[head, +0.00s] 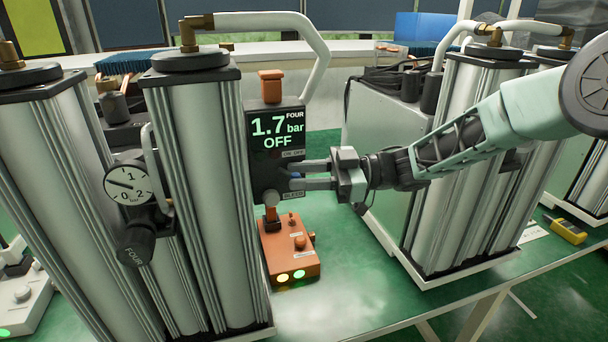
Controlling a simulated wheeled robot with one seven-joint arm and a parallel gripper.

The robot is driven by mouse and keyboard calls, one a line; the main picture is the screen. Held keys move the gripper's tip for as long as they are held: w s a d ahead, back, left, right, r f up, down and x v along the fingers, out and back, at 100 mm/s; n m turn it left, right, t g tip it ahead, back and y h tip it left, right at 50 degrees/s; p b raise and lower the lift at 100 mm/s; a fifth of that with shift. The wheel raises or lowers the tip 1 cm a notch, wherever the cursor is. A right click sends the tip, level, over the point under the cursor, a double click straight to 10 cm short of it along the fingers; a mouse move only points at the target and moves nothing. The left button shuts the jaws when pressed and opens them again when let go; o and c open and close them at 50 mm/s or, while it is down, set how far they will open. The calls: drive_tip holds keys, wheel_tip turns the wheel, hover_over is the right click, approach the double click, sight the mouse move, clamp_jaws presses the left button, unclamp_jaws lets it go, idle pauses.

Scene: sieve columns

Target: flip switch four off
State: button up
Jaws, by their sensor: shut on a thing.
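The dark control box (262,180) marked FOUR stands upright beside the front-left silver column pair. Its display (276,130) reads 1.7 bar and OFF in green. An ON OFF label (293,153) is below the display, and a BLEED label (293,195) is lower down. My gripper (293,176) reaches in from the right, with its two fingertips at the box's front between these labels. It is shut on a small part there, with a bit of blue visible between the fingers. The fingers hide most of this part, so I cannot tell the switch lever's position.
A gauge (128,184) with a black knob marked FOUR (136,243) is on the left columns. An orange box (290,250) with lit lamps sits below the control box. Another column pair (470,190) stands at right, under my arm. The green bench (350,290) is clear in front.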

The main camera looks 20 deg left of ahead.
drive_tip(key=shift+s+a+r, duration=0.15)
drive_tip(key=shift+a, duration=0.05)
drive_tip(key=o, duration=0.9)
drive_tip(key=shift+o, duration=0.2)
drive_tip(key=shift+d, duration=0.1)
